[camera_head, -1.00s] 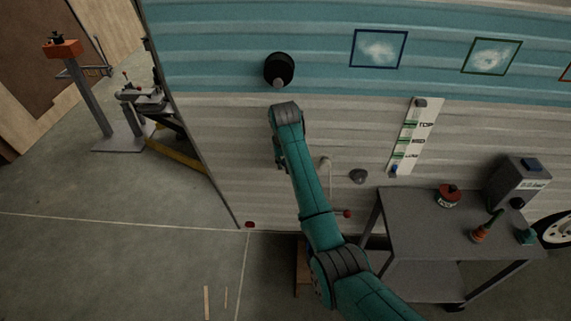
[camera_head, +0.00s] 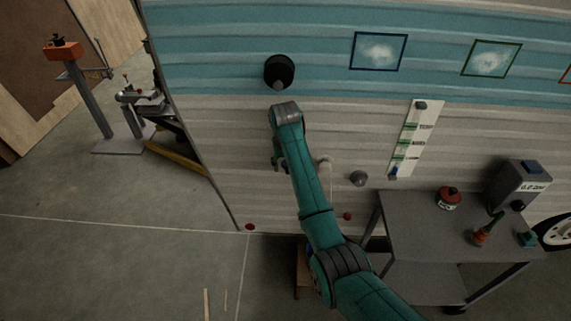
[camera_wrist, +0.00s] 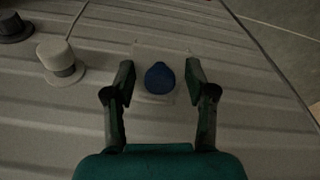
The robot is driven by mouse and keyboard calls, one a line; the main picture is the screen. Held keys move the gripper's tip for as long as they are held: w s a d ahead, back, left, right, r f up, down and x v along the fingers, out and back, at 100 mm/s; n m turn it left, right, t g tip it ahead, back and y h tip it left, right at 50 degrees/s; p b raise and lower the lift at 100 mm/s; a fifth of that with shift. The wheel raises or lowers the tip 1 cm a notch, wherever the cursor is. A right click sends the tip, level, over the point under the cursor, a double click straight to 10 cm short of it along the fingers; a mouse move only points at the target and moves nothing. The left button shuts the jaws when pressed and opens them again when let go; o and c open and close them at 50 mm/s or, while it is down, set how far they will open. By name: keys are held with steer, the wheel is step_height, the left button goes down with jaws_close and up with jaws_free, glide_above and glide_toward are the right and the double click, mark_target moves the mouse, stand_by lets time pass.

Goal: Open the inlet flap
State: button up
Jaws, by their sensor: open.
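In the wrist view a blue rounded flap or cap (camera_wrist: 160,78) sits on a pale square plate (camera_wrist: 148,50) fixed to the ribbed camper wall. I take this to be the inlet flap. My gripper (camera_wrist: 160,75) is open, with one finger on each side of the blue piece. Gaps show between both fingers and the blue piece, and it looks closed over the plate. In the head view my gripper (camera_head: 278,161) is at the pale lower wall, mostly behind my wrist, and the inlet is hidden by my arm.
In the wrist view a white round fitting (camera_wrist: 60,62) and a dark one (camera_wrist: 12,28) are at left. In the head view a black round fitting (camera_head: 279,71) is above my arm. A grey cart (camera_head: 425,235) stands right.

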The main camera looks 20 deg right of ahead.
steer(key=v, duration=1.1)
steer(key=shift+s+r, duration=0.15)
steer(key=shift+r, duration=0.25)
